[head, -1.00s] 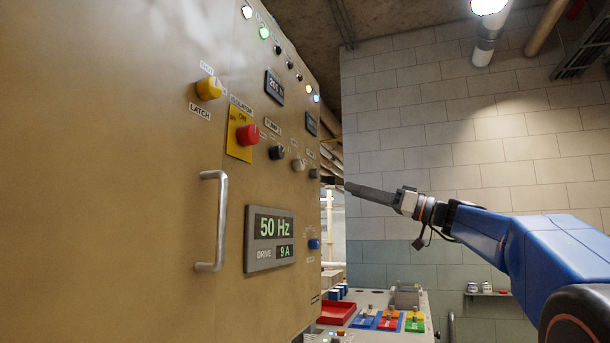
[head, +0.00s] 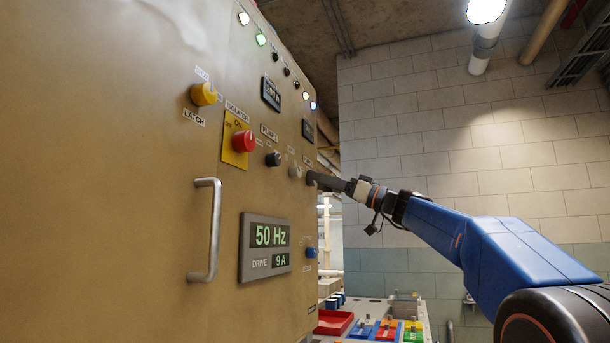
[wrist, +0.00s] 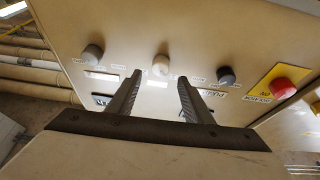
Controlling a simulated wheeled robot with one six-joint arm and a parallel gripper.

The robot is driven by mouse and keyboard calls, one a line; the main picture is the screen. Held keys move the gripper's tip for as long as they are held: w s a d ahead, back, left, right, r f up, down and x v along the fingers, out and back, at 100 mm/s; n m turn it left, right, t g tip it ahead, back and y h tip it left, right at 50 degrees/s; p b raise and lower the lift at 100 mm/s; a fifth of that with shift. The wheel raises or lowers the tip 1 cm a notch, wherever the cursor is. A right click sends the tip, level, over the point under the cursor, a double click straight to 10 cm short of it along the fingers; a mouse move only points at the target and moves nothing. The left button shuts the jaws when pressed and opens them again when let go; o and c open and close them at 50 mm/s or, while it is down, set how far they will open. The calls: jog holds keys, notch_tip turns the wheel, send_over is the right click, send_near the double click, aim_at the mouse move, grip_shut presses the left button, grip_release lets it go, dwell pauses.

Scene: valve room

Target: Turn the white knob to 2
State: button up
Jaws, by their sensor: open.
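The white knob (head: 295,171) is on the tan panel, right of a black knob (head: 273,159). In the wrist view the white knob (wrist: 161,65) sits just beyond the fingertips, roughly centred in the gap between them. My gripper (wrist: 161,78) is open and empty, its two dark fingers pointing at the panel. In the head view my gripper (head: 316,180) is close to the panel, just right of the white knob. I cannot tell whether it touches the panel. The knob's labels are too small to read.
A grey knob (wrist: 92,54) is left of the white one in the wrist view. The red isolator knob (head: 242,141), yellow latch knob (head: 204,94) and a metal handle (head: 208,230) stick out from the panel. A blue knob (head: 311,252) is lower. A bench (head: 376,309) stands below.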

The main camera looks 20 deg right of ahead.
aim_at(300, 172)
jog(key=shift+x, duration=2.9)
jog(key=c, duration=1.1)
